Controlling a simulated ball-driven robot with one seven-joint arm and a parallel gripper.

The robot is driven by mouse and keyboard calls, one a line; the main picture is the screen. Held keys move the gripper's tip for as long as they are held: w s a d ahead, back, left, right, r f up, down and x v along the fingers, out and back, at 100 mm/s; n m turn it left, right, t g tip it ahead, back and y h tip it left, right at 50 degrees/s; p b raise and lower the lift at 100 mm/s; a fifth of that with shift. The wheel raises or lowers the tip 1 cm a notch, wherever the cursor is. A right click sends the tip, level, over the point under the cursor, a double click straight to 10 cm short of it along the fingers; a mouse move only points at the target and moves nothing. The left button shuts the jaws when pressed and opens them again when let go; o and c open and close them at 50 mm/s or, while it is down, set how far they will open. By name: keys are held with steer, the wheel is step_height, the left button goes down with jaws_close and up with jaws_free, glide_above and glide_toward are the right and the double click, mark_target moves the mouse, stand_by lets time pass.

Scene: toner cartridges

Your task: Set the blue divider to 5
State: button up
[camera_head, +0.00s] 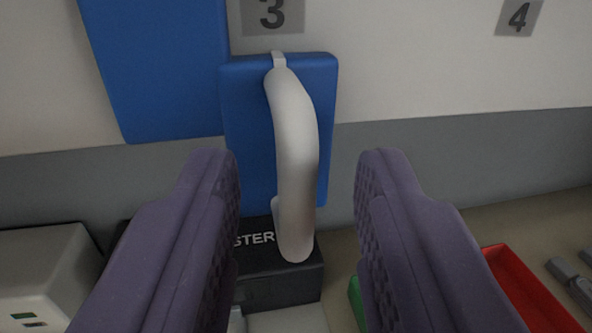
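The blue divider (247,110) is a blue panel with a pale grey handle (296,150) standing out from its front. It is at the plate marked 3 (271,14), near the top middle. A plate marked 4 (518,17) is further right; no plate marked 5 is in view. My gripper (292,190) is open, with one purple finger on each side of the handle's lower part. Gaps show between the handle and both fingers, so it does not look gripped.
A larger blue panel (160,65) is behind at the left. Below are a black box (280,280) with white lettering partly hidden, a pale cartridge-like block (45,275) at left and a red tray (535,290) at right. The wall right of the divider is clear.

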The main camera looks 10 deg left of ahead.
steer(key=shift+c, duration=0.5)
jaws_close()
steer(key=w+d+p, duration=0.3)
steer(key=d+p, duration=0.2)
steer(key=d, duration=0.5)
steer(key=w+d+p, duration=0.3)
steer(key=d+p, duration=0.2)
steer(key=d, duration=0.6)
steer(key=shift+w+r, duration=0.15)
steer(key=shift+w, duration=0.2)
steer(key=shift+d, duration=0.1)
steer(key=shift+c, duration=1.5)
jaws_free()
steer(key=o, duration=0.4)
steer(key=shift+w+d, duration=0.15)
steer(key=shift+d, duration=0.05)
steer(key=shift+a, duration=0.1)
